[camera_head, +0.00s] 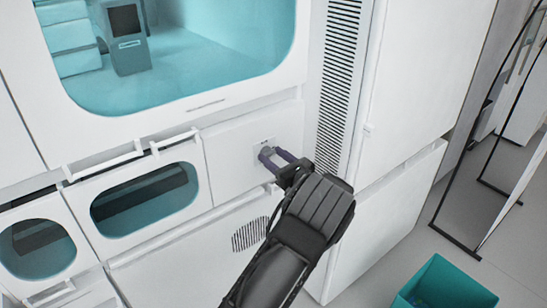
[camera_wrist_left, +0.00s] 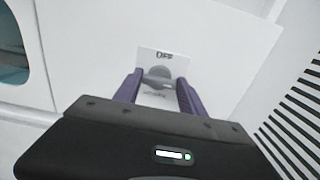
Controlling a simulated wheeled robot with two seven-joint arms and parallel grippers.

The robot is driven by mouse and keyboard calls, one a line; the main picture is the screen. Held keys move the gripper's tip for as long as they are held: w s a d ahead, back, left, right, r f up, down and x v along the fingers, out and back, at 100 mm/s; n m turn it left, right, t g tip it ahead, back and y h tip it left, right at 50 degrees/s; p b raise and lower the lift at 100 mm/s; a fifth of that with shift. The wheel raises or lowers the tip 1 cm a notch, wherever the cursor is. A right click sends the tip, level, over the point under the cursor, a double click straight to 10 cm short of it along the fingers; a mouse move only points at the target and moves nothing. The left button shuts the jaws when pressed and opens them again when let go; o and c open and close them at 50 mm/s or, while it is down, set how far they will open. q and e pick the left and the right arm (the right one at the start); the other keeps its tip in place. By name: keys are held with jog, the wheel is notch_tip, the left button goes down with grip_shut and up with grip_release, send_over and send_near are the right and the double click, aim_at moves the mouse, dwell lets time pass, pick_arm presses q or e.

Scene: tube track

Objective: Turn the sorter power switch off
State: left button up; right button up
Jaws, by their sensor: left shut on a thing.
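The power switch is a grey rotary knob (camera_wrist_left: 158,77) on a light plate (camera_wrist_left: 150,58) marked "OFF" at its top, seen in the left wrist view. In the head view the plate (camera_head: 264,143) sits on the white front panel of the machine, right of the small windows. My left gripper (camera_head: 272,158) reaches up to it from below right, its purple fingers on either side of the knob. In the left wrist view the left gripper (camera_wrist_left: 160,88) is shut on the knob. The knob's exact angle is hard to read. My right gripper is not in view.
A large teal-lit window (camera_head: 185,85) is above left, with white handles (camera_head: 105,161) below it. Two small windows (camera_head: 145,199) are at lower left. A black vent (camera_head: 338,80) runs beside the switch panel. A teal bin (camera_head: 443,287) stands on the floor at lower right.

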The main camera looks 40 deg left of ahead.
pick_arm(q)
jog(key=shift+f+n+b, duration=0.2)
jog(key=shift+n+b, duration=0.8)
jog(key=shift+b, duration=0.3)
jog(key=shift+s+f+n+b, duration=0.1)
jog(key=shift+n+b, duration=3.95)
jog(key=shift+b, duration=1.45)
jog(key=shift+s+n+b, duration=0.1)
jog(key=shift+n+b, duration=3.95)
jog(key=shift+b, duration=1.45)
jog(key=o, duration=1.4)
jog(key=shift+a, duration=0.1)
